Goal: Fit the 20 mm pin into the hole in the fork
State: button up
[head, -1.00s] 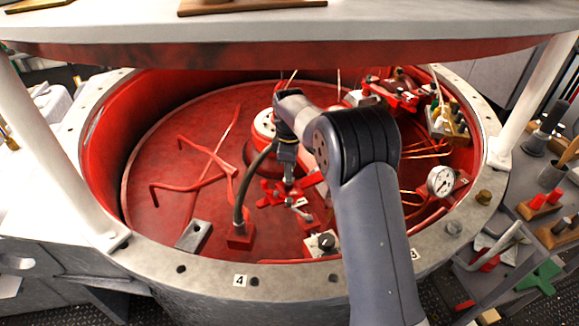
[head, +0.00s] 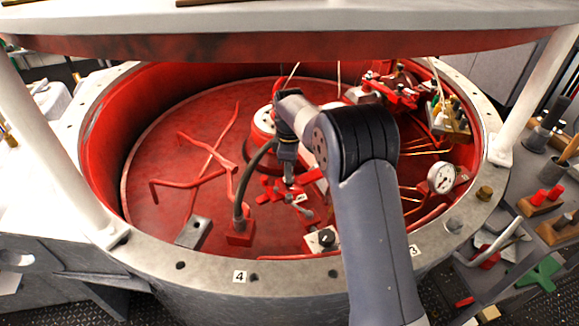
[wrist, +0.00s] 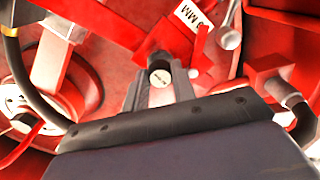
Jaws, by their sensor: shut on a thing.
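My gripper (wrist: 160,92) is shut on the pin (wrist: 160,77), whose round silver end face shows between the fingertips in the wrist view. The print on that face is too small to read. In the head view my gripper (head: 288,182) points down over red parts on the floor of the round tub. A red forked part (wrist: 168,38) lies just beyond the fingertips, with a white tag (wrist: 194,20) ending in "MM" beside it. The hole is not clearly visible, and I cannot tell whether the pin touches the fork.
The red-walled tub has a metal rim (head: 205,262). A hose stands in a red block (head: 240,232) left of my gripper. A grey plate (head: 194,232) lies on the floor. A gauge (head: 441,178) is at right. A lid (head: 200,45) hangs above; posts flank the tub.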

jog(key=shift+f, duration=0.7)
jog(key=o, duration=1.1)
notch_tip(320, 180, up, 11)
jog(key=shift+f, duration=0.1)
jog(key=shift+f, duration=0.1)
notch_tip(320, 180, down, 11)
jog(key=shift+r, duration=0.6)
jog(key=shift+f, duration=0.1)
